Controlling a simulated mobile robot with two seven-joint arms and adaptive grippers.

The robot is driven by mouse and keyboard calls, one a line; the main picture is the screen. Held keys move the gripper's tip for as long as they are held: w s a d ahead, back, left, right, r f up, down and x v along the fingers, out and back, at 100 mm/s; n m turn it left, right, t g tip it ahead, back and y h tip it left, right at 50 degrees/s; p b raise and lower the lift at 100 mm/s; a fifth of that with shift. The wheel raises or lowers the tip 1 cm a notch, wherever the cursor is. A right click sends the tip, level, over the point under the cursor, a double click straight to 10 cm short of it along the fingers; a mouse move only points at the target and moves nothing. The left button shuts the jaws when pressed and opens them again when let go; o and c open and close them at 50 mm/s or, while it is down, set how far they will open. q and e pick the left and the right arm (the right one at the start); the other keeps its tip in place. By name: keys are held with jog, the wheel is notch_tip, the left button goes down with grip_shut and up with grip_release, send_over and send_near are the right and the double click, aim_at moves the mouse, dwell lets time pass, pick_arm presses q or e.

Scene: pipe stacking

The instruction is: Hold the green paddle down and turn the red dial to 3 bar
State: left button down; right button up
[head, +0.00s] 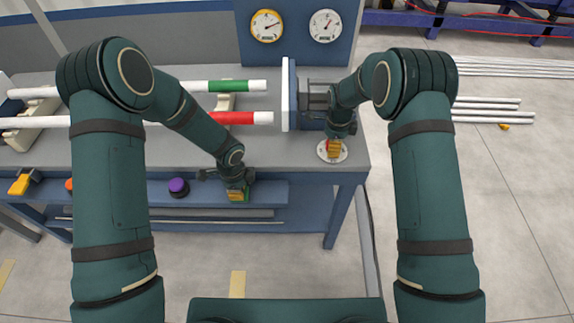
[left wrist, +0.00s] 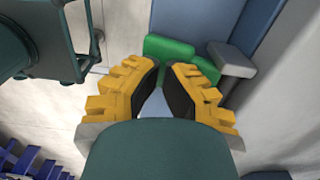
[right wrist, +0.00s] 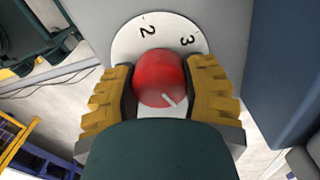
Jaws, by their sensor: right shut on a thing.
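The green paddle (left wrist: 165,48) is in front of my left fingertips in the left wrist view. My left gripper (head: 239,195) is at the bench's front edge; its fingers are partly apart with a clear gap, tips over or against the paddle. I cannot tell whether the paddle is pressed down. The red dial (right wrist: 160,76) sits on a white round scale plate (right wrist: 126,43) at the bench's right front corner. My right gripper (head: 333,148) is shut on the dial, one finger each side. The numbers 2 and 3 show; the dial's white mark points to the lower right of the picture.
Two gauges, one yellow-rimmed (head: 267,26) and one white (head: 326,26), are on the blue panel behind. Pipes with a green band (head: 228,86) and a red band (head: 236,118) lie on the bench. A purple button (head: 179,186) is left of my left gripper.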

pick_arm(q)
jog(key=shift+s+f, duration=0.1)
pick_arm(e)
jog(key=shift+n, duration=1.3)
jog(key=n, duration=0.3)
jog(key=shift+n, duration=1.9)
